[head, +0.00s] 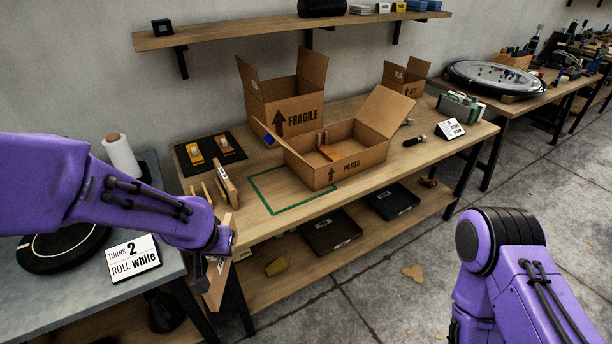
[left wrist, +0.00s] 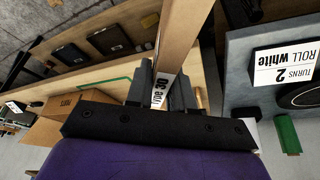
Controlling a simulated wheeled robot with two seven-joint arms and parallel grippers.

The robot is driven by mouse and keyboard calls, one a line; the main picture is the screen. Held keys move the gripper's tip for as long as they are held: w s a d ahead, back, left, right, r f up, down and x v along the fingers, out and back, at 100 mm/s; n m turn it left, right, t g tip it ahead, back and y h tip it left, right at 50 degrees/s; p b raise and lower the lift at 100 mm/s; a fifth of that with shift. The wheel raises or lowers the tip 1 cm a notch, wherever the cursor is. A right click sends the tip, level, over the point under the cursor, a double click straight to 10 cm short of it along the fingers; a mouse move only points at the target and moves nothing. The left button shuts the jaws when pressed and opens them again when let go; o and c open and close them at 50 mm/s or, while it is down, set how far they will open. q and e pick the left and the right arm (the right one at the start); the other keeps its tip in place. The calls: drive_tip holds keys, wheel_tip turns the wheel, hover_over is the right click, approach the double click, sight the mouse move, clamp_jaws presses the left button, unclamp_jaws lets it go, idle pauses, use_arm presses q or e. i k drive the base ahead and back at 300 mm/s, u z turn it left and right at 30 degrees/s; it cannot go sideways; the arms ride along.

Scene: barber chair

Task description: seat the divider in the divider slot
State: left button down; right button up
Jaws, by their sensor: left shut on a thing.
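My left gripper (head: 222,250) is shut on a flat wooden board, which appears to be the divider (head: 214,286). The board hangs in front of the table's left end, apart from the boxes. In the left wrist view the gripper (left wrist: 160,88) grips the board (left wrist: 186,35) between its fingers, and a partly hidden label reads "ype 30". The open PARTS box (head: 308,174) sits on the table with its flaps up. Wooden pieces (head: 328,152) stand inside it; I cannot make out the slot clearly. My right gripper is out of view; only my right arm shows.
A FRAGILE box (head: 297,118) stands behind the PARTS box. Upright boards (head: 227,187) and a black mat (head: 237,142) with tools occupy the table's left side. A green outline (head: 262,200) lies on bare wood by the PARTS box. A side table (head: 60,285) stands at left.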

sight(336, 151)
drive_tip(key=k, duration=1.15)
drive_tip(key=z, duration=0.9)
drive_tip(key=i, duration=0.8)
drive_tip(key=z, duration=0.9)
drive_tip(key=i, duration=0.9)
drive_tip(key=u, duration=0.65)
drive_tip(key=i, duration=0.85)
drive_tip(key=u, duration=0.85)
